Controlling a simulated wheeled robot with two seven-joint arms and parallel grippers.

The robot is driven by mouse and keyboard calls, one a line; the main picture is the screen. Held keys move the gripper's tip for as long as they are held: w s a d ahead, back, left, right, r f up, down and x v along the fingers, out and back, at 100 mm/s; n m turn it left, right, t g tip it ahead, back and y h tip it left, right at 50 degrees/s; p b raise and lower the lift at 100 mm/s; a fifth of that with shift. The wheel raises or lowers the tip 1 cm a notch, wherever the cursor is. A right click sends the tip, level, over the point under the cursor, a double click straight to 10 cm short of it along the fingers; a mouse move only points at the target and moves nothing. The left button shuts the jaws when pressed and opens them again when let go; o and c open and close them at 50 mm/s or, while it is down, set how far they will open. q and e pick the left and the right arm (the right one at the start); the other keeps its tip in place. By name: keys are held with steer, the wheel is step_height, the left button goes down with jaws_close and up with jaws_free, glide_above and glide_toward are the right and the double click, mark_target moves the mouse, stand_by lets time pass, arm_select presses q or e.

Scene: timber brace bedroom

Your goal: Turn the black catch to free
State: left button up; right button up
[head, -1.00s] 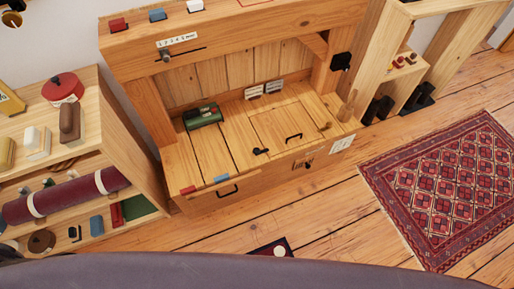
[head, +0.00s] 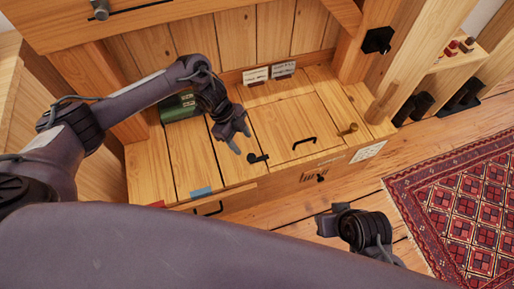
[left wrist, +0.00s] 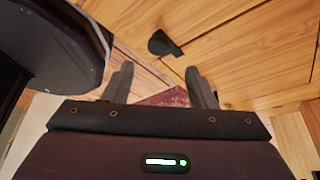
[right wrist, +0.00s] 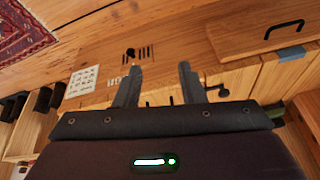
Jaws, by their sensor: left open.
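The black catch (head: 258,157) is a small dark lever on the wooden bench top, left of a hatch panel (head: 290,125) with a black handle (head: 304,143). The catch also shows in the left wrist view (left wrist: 163,43), beyond the fingertips. My left gripper (head: 242,142) is open and empty, just left of the catch in the head view; no contact is visible. My right gripper (right wrist: 157,72) is open and empty. In the head view it (head: 325,224) is in front of the bench, over the floor.
A green object (head: 178,107) lies behind my left arm. A brass-coloured piece (head: 348,129) stands right of the hatch. White cards (head: 256,75) stand at the back. A patterned rug (head: 465,185) lies on the floor at right.

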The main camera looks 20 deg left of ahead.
mark_target(251, 157)
arm_select(q)
steer(key=b+x, duration=0.2)
steer(key=x, duration=0.4)
steer(key=shift+s+f, duration=0.15)
steer(key=shift+f, duration=0.15)
steer(key=shift+d+f, duration=0.2)
steer(key=shift+f, duration=0.25)
arm_select(e)
steer(key=a, duration=0.1)
steer(key=w+a+t+y, duration=0.1)
steer(key=shift+a+r, duration=0.1)
steer(key=shift+a, duration=0.25)
